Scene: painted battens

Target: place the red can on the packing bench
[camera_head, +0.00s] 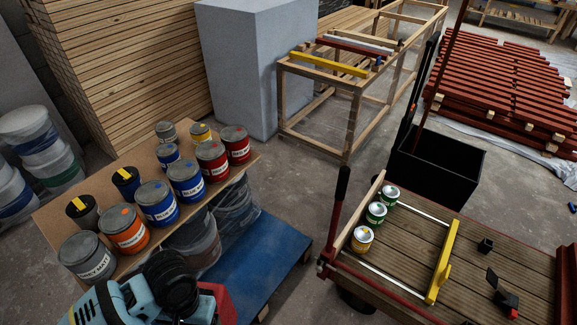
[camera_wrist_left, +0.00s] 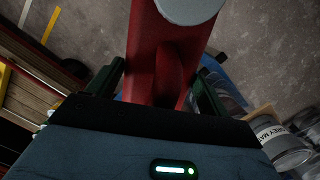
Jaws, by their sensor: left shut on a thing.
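My left gripper (camera_wrist_left: 158,85) is shut on a red can (camera_wrist_left: 150,45) with a pale grey round top, held between its two dark fingers in the left wrist view. In the head view my left gripper (camera_head: 180,290) is at the bottom, its fingertips mostly hidden, with part of the red can (camera_head: 220,298) showing on its right. A plank-topped bench (camera_head: 400,255) stands at the right, bearing small green and yellow-banded cans; I cannot tell whether it is the packing bench. My right gripper is not in view.
A wooden-topped table (camera_head: 60,205) at the left carries several paint tins, including red ones (camera_head: 212,160). A yellow batten (camera_head: 442,262) lies across the plank bench, near small black items (camera_head: 486,245). Bare planks lie between the cans and batten. A black bin (camera_head: 435,165) stands behind.

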